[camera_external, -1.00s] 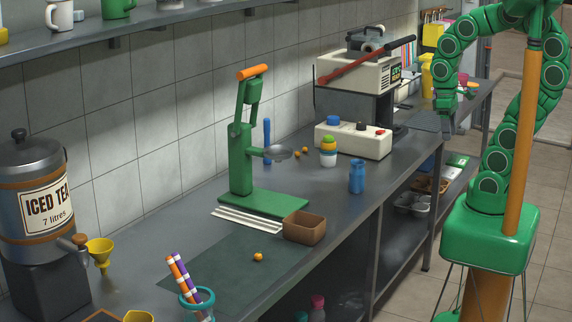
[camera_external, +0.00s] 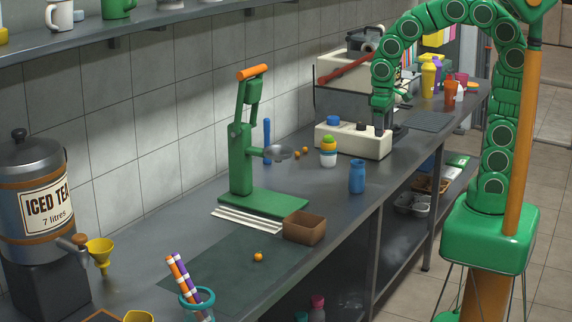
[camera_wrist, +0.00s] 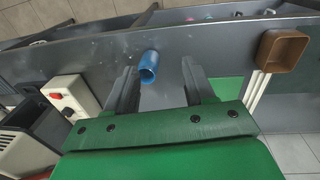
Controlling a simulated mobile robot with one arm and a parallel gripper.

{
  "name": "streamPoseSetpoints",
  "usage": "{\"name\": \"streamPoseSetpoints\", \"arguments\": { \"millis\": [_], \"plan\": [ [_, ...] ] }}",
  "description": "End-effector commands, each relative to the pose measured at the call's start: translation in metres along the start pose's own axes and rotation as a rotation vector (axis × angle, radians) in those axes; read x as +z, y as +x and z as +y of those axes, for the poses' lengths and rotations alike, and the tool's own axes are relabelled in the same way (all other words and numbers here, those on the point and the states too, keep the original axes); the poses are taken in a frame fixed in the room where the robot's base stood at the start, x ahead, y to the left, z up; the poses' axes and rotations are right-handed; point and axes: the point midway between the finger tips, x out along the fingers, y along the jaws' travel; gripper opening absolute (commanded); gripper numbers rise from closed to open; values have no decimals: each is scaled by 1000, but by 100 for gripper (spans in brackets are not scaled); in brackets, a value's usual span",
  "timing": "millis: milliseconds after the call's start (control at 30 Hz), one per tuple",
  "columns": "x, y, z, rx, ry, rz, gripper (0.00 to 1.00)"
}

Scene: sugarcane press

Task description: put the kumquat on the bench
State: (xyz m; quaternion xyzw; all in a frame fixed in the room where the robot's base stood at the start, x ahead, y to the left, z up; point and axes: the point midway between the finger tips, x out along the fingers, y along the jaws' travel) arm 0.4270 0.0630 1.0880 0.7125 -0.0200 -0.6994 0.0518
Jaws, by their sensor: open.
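A small orange kumquat-like fruit (camera_external: 258,257) lies on the dark green mat (camera_external: 215,268) on the grey bench (camera_external: 335,208). My gripper (camera_external: 380,122) is over the far part of the bench, near the white control box, well away from the mat. In the wrist view my gripper (camera_wrist: 159,68) is open with nothing held. No orange fruit shows in that view.
A blue cup (camera_external: 357,177) stands near the front edge; it appears between my fingers in the wrist view (camera_wrist: 149,67). The green press (camera_external: 241,160), brown box (camera_external: 304,228), white control box (camera_external: 352,141) and teal-rimmed cup (camera_external: 197,300) crowd the bench.

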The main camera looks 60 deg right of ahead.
Motion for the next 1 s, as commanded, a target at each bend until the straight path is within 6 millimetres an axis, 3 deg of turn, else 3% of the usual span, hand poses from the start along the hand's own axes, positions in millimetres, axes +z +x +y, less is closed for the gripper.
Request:
{"name": "streamPoseSetpoints", "arguments": {
  "millis": [200,500,700,1000],
  "plan": [
    [-52,9,-44,9,-29,51,54],
    [-108,26,-121,7,-73,115,54],
    [-138,40,-182,-6,-109,163,54],
    [-162,70,-286,-40,-172,220,54]
  ]
}}
